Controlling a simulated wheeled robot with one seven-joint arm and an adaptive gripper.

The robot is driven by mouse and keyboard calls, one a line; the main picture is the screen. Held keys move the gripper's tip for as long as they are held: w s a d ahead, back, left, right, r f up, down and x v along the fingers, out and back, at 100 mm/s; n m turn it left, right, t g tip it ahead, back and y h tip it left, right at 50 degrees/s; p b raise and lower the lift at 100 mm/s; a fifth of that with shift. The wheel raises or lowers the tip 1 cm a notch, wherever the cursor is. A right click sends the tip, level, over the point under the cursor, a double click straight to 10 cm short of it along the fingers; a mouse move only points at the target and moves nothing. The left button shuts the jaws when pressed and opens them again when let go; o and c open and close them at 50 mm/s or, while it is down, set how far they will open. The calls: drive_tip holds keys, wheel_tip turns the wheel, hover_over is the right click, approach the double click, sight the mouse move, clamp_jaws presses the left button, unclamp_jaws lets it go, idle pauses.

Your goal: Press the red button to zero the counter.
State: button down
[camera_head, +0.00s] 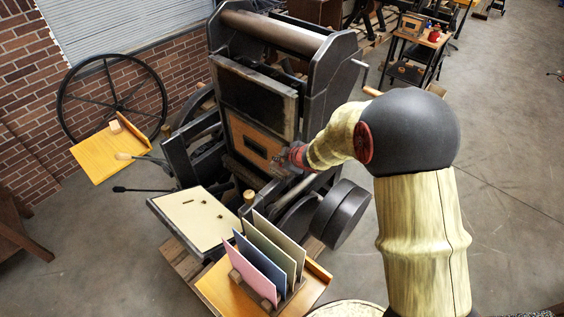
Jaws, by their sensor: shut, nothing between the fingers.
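My gripper (278,163) is in the middle of the view, in front of the press (262,90). It is shut and empty, close to the right side of an orange-brown wooden panel (240,132) low on the press. A small dark-framed plate (254,145) sits on that panel, left of my gripper; it may be the counter, but I cannot read it. I cannot make out the red button; my gripper and wrist cover part of this area. I cannot tell whether the fingertips touch the press.
A rack with several coloured boards (262,262) stands on a wooden shelf in front. A cream board (195,215) lies left of it. A dark round drum (341,212) is below my forearm. A large wheel (112,98) and yellow shelf (112,150) are left.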

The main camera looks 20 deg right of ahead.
sight(280, 164)
drive_tip(key=shift+r+p, duration=0.7)
drive_tip(key=shift+r, duration=0.15)
wheel_tip(280, 164, up, 5)
drive_tip(key=p, duration=0.5)
idle(0.6)
